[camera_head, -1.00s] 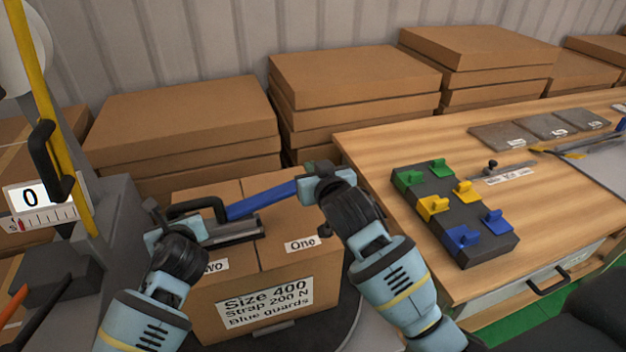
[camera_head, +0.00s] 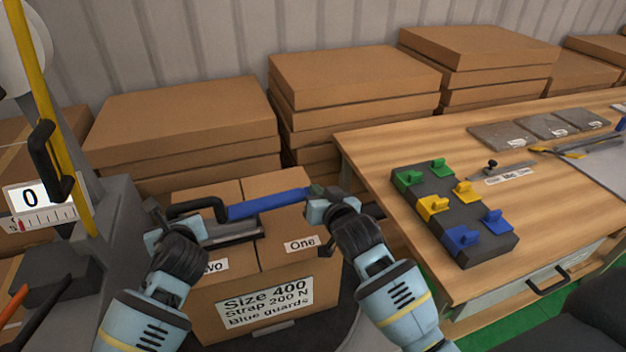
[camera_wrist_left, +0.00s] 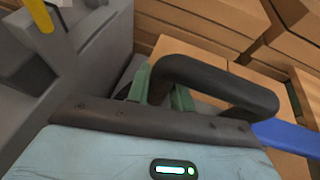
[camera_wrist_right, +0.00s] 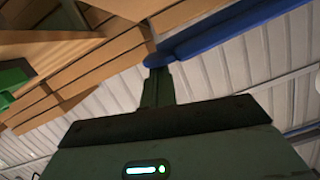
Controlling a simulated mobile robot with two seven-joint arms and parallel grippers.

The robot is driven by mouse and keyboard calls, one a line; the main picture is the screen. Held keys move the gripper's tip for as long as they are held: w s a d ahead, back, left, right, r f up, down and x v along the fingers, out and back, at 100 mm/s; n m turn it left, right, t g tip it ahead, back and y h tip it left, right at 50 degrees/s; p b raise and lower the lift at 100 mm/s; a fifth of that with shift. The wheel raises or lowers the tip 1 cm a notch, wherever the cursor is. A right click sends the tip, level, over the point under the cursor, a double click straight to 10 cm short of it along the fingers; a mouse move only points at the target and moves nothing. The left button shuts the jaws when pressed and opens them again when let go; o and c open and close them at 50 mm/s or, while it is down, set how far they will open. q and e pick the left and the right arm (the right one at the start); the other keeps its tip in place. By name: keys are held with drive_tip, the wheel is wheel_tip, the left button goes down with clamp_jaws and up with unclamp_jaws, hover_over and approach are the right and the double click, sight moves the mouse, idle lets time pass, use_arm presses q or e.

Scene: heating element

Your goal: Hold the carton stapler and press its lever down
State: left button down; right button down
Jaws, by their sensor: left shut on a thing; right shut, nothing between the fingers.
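The carton stapler has a black looped handle, a grey body (camera_head: 232,233) and a long blue lever (camera_head: 268,205). It lies on top of the carton (camera_head: 285,258) labelled "One" and "Two". My left gripper (camera_head: 168,214) is shut on the black handle (camera_wrist_left: 215,78), seen between its green fingers in the left wrist view. My right gripper (camera_head: 316,192) is shut and empty at the lever's far right end. In the right wrist view its closed fingertips (camera_wrist_right: 158,76) meet the blue lever tip (camera_wrist_right: 156,60). The lever slopes slightly upward to the right.
A wooden bench (camera_head: 375,150) on the right carries a dark block with green, yellow and blue clips (camera_head: 455,215). Stacked flat cartons (camera_head: 185,120) stand behind. A grey machine with a yellow bar (camera_head: 65,120) stands at the left.

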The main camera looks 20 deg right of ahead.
drive_tip(key=shift+s+d+f+m+y, duration=0.1)
drive_tip(key=shift+f+m+y, duration=0.35)
drive_tip(key=shift+f, duration=1.15)
use_arm(q)
drive_tip(key=shift+f, duration=0.1)
use_arm(e)
drive_tip(key=s+d+r, duration=0.2)
drive_tip(key=s+r, duration=0.5)
drive_tip(key=s, duration=0.2)
drive_tip(key=shift+s, duration=0.25)
use_arm(q)
drive_tip(key=c, duration=1.1)
unclamp_jaws()
drive_tip(key=shift+c, duration=0.2)
